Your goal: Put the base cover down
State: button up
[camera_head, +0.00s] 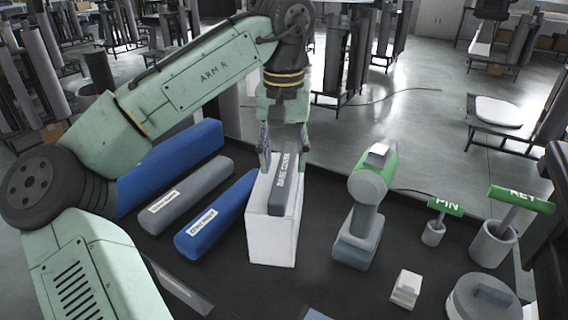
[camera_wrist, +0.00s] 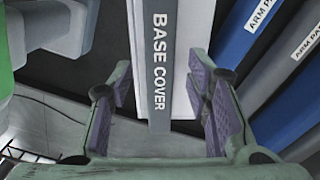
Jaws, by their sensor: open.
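The base cover (camera_head: 286,182) is a long grey bar with a "BASE COVER" label. It lies on top of a white block (camera_head: 270,236) on the dark table. My gripper (camera_head: 284,150) is at the far end of the cover, above the block. In the wrist view the base cover (camera_wrist: 159,70) runs between the two open purple-padded fingers of my gripper (camera_wrist: 160,105), with gaps on both sides. The fingers do not appear to touch it.
Blue and grey labelled bars (camera_head: 188,190) lie left of the block. A green and grey drill-like tool (camera_head: 366,205) stands to its right. PIN (camera_head: 445,207) and KEY (camera_head: 520,200) tools stand in grey holders farther right. A small white block (camera_head: 405,290) is in front.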

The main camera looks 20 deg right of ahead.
notch_tip(320, 180, up, 10)
jog(key=p, duration=0.1)
jog(key=shift+r, duration=0.2)
